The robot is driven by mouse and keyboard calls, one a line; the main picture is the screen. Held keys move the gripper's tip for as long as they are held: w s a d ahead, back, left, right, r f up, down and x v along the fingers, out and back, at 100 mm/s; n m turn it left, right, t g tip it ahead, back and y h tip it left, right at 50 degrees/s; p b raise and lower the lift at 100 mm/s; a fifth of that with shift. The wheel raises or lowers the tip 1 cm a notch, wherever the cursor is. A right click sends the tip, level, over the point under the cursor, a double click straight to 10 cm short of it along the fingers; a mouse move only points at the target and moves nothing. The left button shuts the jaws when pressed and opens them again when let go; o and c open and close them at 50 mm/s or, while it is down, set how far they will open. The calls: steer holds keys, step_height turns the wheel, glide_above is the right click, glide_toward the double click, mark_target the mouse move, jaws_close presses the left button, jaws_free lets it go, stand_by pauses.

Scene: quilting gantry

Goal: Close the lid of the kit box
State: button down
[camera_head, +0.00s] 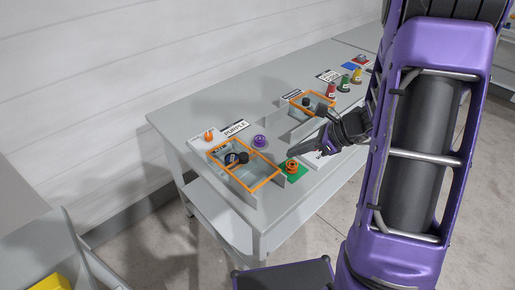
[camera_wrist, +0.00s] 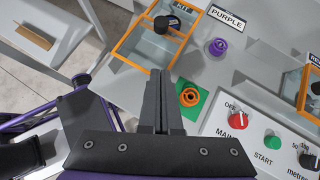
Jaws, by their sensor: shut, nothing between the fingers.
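The kit box (camera_head: 262,183) is a clear box with an orange frame near the table's front left. It shows at the top of the wrist view (camera_wrist: 127,42), with a KIT label at its far edge. A dark round piece (camera_head: 236,158) shows within its outline, also in the wrist view (camera_wrist: 166,22). I cannot tell which orange bars belong to the lid, or how far it is open. My gripper (camera_head: 291,154) is shut and empty, to the right of the box and apart from it. Its fingers (camera_wrist: 160,75) point toward the box's near right side.
An orange ring-shaped piece (camera_wrist: 190,95) sits on a green square close to my fingers. A purple piece (camera_wrist: 218,47) stands right of the box by a PURPLE label (camera_wrist: 228,18). A second orange-framed box (camera_head: 318,97) and a button panel (camera_wrist: 262,135) lie further right.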

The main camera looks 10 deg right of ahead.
glide_toward(249, 161)
steer(key=f, duration=0.1)
steer(key=s+f, duration=0.1)
steer(key=f, duration=0.1)
steer(key=shift+a+b, duration=0.15)
steer(key=shift+b, duration=0.25)
steer(key=w+a, duration=0.2)
steer(key=a, duration=0.1)
steer(key=shift+w+a+f, duration=0.1)
steer(key=shift+w+a, duration=0.1)
steer(key=shift+a, duration=0.15)
steer(key=w+a, duration=0.2)
steer(key=w, duration=0.1)
steer(key=w+a, duration=0.2)
steer(key=w, duration=0.1)
steer(key=w+a, duration=0.2)
steer(key=w, duration=0.1)
steer(key=shift+a, duration=0.15)
